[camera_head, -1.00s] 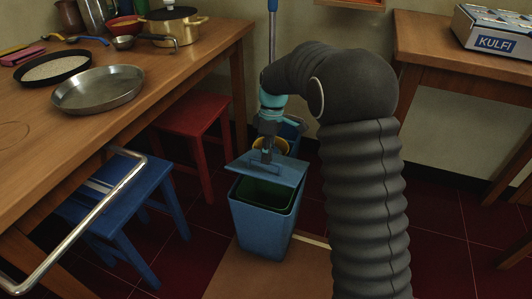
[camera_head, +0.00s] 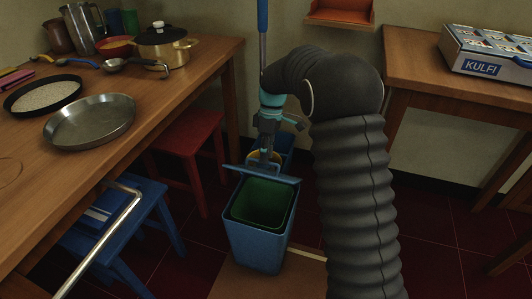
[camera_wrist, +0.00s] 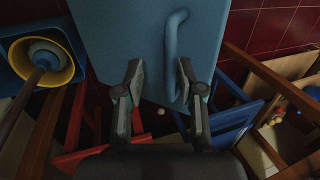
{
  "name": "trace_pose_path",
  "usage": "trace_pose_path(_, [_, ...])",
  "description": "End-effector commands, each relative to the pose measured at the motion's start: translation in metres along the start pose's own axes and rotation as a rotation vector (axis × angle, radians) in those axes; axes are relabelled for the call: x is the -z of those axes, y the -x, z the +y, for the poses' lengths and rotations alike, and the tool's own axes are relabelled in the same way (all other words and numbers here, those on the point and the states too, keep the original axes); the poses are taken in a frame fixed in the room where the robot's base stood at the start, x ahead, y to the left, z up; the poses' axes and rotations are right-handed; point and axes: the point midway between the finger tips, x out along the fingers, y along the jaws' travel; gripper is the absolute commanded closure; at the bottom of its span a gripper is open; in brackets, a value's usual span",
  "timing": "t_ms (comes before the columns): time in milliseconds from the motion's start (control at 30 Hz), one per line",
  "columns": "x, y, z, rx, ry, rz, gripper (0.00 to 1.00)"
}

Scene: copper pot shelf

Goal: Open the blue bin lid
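The blue bin (camera_head: 258,248) stands on the floor in the middle of the head view, with a green inside (camera_head: 262,206) showing. Its blue lid (camera_head: 275,176) is raised at the back and looks almost edge-on. In the wrist view the lid (camera_wrist: 145,30) fills the top middle, with its curved blue handle (camera_wrist: 172,50) standing out from it. My gripper (camera_head: 266,155) is at the raised lid. In the wrist view my gripper (camera_wrist: 160,68) has its fingers apart, with the lower part of the handle between them. I cannot tell whether the fingers touch it.
A mop bucket with a yellow top (camera_wrist: 65,65) stands behind the bin. A red stool (camera_head: 190,135) and a blue stool (camera_head: 135,215) stand left, by the wooden table (camera_head: 105,165) with pans. Another table holds a KULFI box (camera_head: 480,68) at right.

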Motion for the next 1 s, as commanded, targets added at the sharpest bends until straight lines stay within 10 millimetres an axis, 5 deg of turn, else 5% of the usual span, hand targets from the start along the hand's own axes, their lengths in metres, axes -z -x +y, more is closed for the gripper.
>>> trace_pose_path(367, [0.001,0.008,-0.001,0.0,0.001,0.0,0.63])
trace_pose_path(1000, [0.001,0.111,0.0,-0.001,0.001,0.0,0.63])
